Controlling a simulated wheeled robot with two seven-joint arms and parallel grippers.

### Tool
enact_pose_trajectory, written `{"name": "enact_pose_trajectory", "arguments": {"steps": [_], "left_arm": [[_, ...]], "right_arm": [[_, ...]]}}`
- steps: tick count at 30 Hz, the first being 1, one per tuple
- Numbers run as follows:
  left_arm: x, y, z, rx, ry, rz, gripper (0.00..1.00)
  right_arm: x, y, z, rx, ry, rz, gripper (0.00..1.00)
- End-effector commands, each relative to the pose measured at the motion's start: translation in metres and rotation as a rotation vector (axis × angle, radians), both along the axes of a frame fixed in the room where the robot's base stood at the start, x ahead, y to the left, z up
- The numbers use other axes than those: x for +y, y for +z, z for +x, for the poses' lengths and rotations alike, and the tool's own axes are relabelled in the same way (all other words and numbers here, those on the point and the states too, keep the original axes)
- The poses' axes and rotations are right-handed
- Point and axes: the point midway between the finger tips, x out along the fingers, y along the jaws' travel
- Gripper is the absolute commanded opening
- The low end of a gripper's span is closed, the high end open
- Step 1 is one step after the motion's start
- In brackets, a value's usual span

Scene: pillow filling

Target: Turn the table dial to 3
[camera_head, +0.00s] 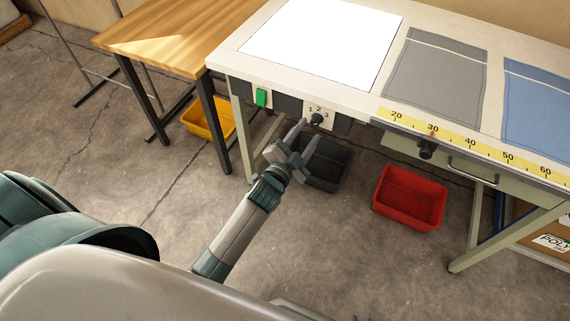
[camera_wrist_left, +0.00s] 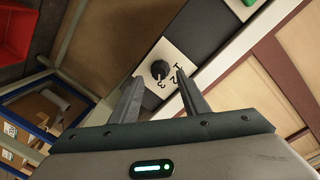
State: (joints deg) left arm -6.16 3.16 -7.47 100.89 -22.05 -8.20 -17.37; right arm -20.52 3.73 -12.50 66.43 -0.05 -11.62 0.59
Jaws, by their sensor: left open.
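The table dial is a round black knob (camera_head: 317,119) on a white plate (camera_head: 310,106) marked 1, 2 and 3, on the table's front face. My left gripper (camera_head: 308,130) is open, its fingers pointing up at the dial from just in front and below. In the left wrist view, the knob (camera_wrist_left: 159,69) shows between the two fingertips (camera_wrist_left: 157,77), with the printed numbers beside it. I cannot tell whether either finger touches the knob, or clearly which number it points to. My right gripper is not in view.
A green switch (camera_head: 261,97) sits left of the dial on the same face. Black (camera_head: 326,163), red (camera_head: 410,198) and yellow (camera_head: 208,118) bins stand below. A wooden table (camera_head: 180,40) adjoins at left.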

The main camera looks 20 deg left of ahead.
Motion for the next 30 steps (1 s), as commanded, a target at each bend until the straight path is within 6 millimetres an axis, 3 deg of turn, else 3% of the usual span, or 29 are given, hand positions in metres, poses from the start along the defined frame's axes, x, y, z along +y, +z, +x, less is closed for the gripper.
{"name": "enact_pose_trajectory", "arguments": {"steps": [18,24,30], "left_arm": [[0.009,0.004,-0.112,0.003,0.000,0.000,0.42],[0.010,0.006,-0.132,0.002,0.001,0.001,0.42],[0.011,0.007,-0.138,0.001,0.000,0.001,0.42]], "right_arm": [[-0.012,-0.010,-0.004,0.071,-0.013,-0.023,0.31],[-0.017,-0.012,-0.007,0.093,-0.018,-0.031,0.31],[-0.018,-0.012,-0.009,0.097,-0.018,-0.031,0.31]]}}
